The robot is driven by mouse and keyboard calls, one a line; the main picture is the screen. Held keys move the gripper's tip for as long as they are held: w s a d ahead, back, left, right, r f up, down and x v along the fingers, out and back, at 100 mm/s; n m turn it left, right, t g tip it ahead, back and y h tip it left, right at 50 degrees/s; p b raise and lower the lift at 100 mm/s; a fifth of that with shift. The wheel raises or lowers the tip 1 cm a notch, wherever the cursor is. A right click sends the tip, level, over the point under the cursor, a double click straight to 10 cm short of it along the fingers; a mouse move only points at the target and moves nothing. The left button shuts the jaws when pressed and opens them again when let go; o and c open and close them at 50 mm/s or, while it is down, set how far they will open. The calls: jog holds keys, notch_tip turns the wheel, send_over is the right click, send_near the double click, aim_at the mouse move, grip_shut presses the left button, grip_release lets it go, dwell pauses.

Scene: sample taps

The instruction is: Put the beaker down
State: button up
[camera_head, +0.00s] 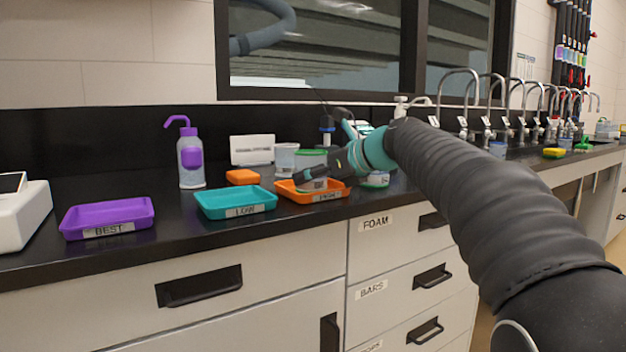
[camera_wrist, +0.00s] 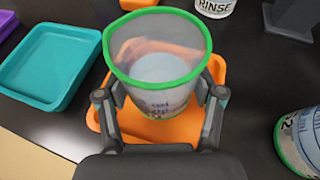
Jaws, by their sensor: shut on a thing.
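The beaker is a clear cup with a green rim and a printed label; it shows in the wrist view (camera_wrist: 160,95) and in the head view (camera_head: 312,158). My gripper (camera_wrist: 160,100) is shut on it, one finger on each side; it also shows in the head view (camera_head: 325,173). The beaker is upright over the orange tray (camera_wrist: 212,75), which also shows in the head view (camera_head: 335,193). I cannot tell whether its base touches the tray floor.
A teal tray (camera_head: 236,209) labelled LOW and a purple tray (camera_head: 107,229) labelled BEST stand to the left. A purple-capped wash bottle (camera_head: 191,165) stands behind. Another green-banded container (camera_wrist: 298,140) is right of the orange tray. Taps (camera_head: 487,125) line the back right.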

jog(key=shift+f, duration=0.1)
jog(key=o, duration=1.2)
jog(key=shift+r, duration=0.2)
jog(key=p+v, duration=0.1)
jog(key=v, duration=1.1)
jog(key=shift+f, duration=0.1)
